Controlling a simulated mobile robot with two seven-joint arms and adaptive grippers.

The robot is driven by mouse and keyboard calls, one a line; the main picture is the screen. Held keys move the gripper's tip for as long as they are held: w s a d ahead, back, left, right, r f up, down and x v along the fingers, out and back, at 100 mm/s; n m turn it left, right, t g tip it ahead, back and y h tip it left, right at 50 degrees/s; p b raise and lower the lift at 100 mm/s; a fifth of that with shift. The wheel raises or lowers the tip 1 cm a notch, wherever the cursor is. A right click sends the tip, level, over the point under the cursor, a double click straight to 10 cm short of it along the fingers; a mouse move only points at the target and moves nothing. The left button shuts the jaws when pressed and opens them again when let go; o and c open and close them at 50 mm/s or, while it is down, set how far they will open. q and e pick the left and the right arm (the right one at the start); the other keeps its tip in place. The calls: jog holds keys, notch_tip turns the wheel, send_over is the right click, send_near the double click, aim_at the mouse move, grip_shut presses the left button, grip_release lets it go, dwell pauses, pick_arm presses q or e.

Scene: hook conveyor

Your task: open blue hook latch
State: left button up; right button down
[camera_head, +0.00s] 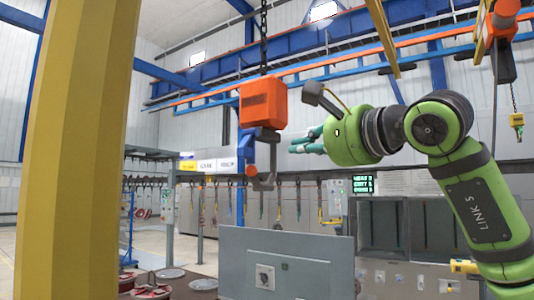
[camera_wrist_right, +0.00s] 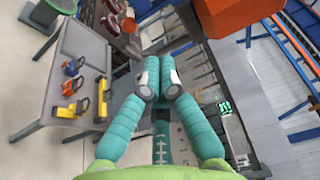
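The orange hoist block (camera_head: 263,102) hangs on a chain in the middle of the head view. A grey hook (camera_head: 262,180) hangs below it. I cannot make out a blue latch on it. My right gripper (camera_head: 305,143) is to the right of the hook and a little higher, its teal fingers pointing left toward it, apart from it. The orange block's corner (camera_wrist_right: 232,15) shows there at the top right. My left gripper is not in view.
A thick yellow post (camera_head: 75,150) fills the left of the head view. A grey cabinet (camera_head: 240,260) stands below the hook. Another orange hoist (camera_head: 503,30) hangs at the upper right. A grey table (camera_wrist_right: 75,75) with several yellow and orange hooks shows in the wrist view.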

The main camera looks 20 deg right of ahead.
jog(key=shift+w, duration=0.1)
jog(key=p+x, duration=0.5)
jog(key=x, duration=0.4)
jog(key=shift+w+a, duration=0.25)
jog(key=shift+w, duration=0.05)
jog(key=shift+f, duration=0.1)
